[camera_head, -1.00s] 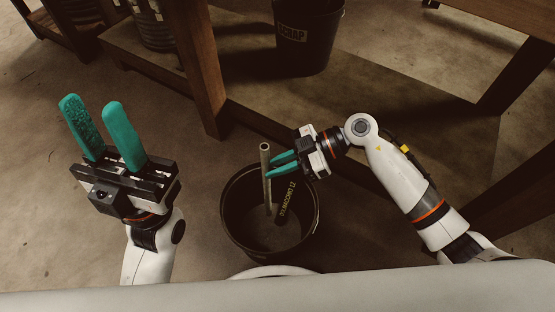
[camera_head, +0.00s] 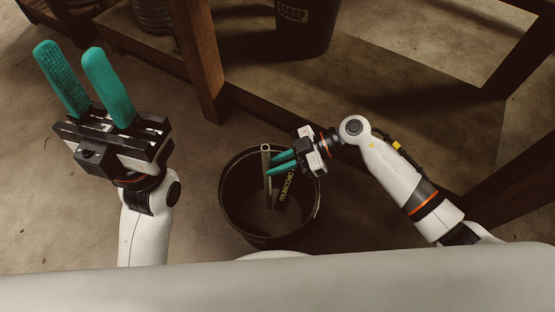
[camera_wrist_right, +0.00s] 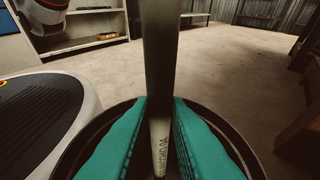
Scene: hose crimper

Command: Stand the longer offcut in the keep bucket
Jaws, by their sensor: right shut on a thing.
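A grey tube-shaped offcut (camera_head: 266,175) stands nearly upright, its lower part inside the dark keep bucket (camera_head: 224,208). My right gripper (camera_head: 268,164) is shut on it near its top, above the bucket's far rim. In the right wrist view the offcut (camera_wrist_right: 160,60) runs up between the two teal fingers of the right gripper (camera_wrist_right: 158,108). Whether its lower end touches the bucket floor is unclear. A dark piece with yellow lettering (camera_head: 286,188) leans inside the bucket beside it. My left gripper (camera_head: 68,52) is open and empty at the left.
A dark bucket marked SCRAP (camera_head: 305,30) stands beyond the keep bucket. A wooden bench leg (camera_head: 203,70) and low beam lie between them. Bare concrete floor shows left of the keep bucket.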

